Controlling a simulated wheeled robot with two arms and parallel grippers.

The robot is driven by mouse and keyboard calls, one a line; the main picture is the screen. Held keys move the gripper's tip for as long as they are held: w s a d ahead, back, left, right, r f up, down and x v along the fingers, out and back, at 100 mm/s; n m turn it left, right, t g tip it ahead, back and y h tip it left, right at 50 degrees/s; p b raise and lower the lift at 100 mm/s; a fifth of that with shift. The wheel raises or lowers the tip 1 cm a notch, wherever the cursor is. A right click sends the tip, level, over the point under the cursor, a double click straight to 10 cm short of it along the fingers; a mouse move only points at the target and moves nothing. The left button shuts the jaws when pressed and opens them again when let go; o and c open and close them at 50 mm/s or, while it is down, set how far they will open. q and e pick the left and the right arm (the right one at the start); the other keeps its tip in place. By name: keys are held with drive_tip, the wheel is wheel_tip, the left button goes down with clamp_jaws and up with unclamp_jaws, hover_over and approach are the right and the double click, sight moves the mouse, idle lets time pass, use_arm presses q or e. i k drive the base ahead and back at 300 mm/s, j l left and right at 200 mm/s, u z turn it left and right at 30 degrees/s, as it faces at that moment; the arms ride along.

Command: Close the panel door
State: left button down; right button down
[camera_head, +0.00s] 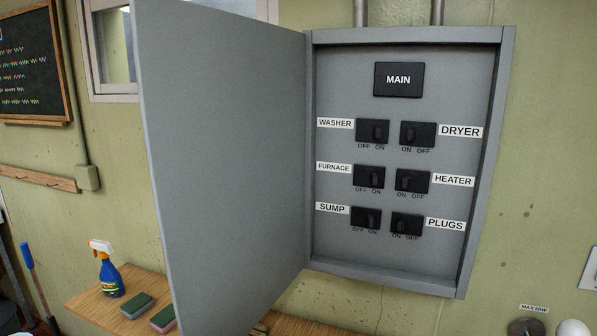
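A grey electrical panel box (485,160) hangs on the wall right of centre. Its grey panel door (225,165) is hinged on the box's left side and stands wide open, swung out to the left towards me. Inside the box are a black MAIN plate (399,79) and several labelled black switches, such as the DRYER switch (418,134) and the SUMP switch (366,218). Neither of my grippers shows in the head view. The door hides part of the wall and shelf behind it.
Below the door, a wooden shelf (80,298) holds a blue spray bottle (109,270) and sponges (137,306). A chalkboard (32,65) and window (113,50) are at the left. A bulb (573,328) shows at the lower right. The space before the box looks clear.

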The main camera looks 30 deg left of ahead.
sight(221, 93)
drive_tip(key=j+z, duration=0.25)
drive_tip(key=j, duration=1.8)
drive_tip(key=k+j+z, duration=0.1)
drive_tip(key=k, duration=0.65)
